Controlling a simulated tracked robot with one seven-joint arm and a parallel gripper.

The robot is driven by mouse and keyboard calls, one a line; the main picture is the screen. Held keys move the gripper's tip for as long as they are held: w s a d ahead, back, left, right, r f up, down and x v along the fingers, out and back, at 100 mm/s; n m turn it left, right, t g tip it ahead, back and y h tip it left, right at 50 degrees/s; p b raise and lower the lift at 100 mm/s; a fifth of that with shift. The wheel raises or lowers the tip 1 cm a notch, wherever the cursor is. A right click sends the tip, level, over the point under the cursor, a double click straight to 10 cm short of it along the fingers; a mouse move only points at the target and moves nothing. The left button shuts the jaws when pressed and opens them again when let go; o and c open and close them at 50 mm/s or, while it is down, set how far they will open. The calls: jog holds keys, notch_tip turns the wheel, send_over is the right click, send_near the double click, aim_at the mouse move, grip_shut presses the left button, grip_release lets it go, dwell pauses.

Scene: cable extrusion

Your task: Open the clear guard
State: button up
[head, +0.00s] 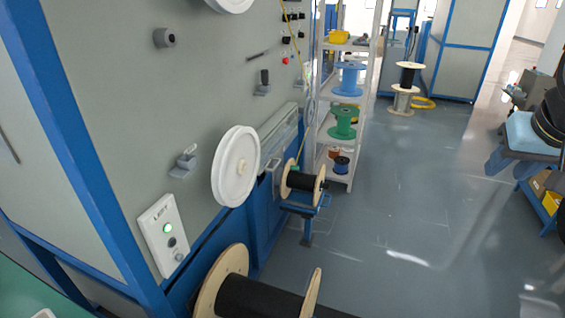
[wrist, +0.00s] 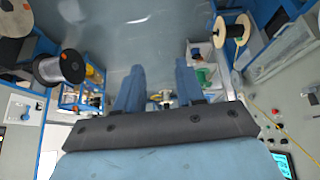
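What looks like the clear guard (head: 283,130) is a long, pale, see-through cover low along the grey machine wall, above a blue frame, with a small handle at its near end. It looks closed, though its edges are hard to make out. In the wrist view, a pale panel at the right (wrist: 282,50) appears to be the same guard. My gripper (wrist: 158,88) shows in the wrist view with two blue fingers apart and nothing between them. It is clear of the guard.
A black-wound spool (head: 302,181) stands on a blue stand beside the guard. A white wheel (head: 236,166) sticks out from the machine wall. A larger spool (head: 262,294) is at the bottom. A shelf (head: 346,107) with spools stands behind. The floor at right is largely clear.

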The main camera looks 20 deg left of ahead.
jog(key=w+a+f+t+y, duration=0.1)
jog(key=w+a+f+t, duration=0.3)
jog(key=w, duration=0.9)
jog(key=w+a+f+g, duration=0.15)
jog(key=w+a, duration=0.35)
jog(key=w, duration=0.9)
jog(key=w+a+f+t+y, duration=0.1)
jog(key=w+a+f+y, duration=0.2)
jog(key=w+a+f, duration=0.45)
jog(key=m+g+y, duration=0.1)
jog(key=m+y, duration=0.2)
jog(key=y, duration=0.7)
send_near(277, 164)
jog(key=w+d+r, duration=0.2)
jog(key=d, duration=0.6)
jog(key=s+a+f+m+y, duration=0.3)
jog(key=a+f+y, duration=0.15)
jog(key=f, duration=0.25)
jog(key=shift+h, duration=0.25)
jog(key=x, duration=1.4)
jog(key=shift+w+d+r, duration=0.2)
jog(key=shift+r, duration=0.1)
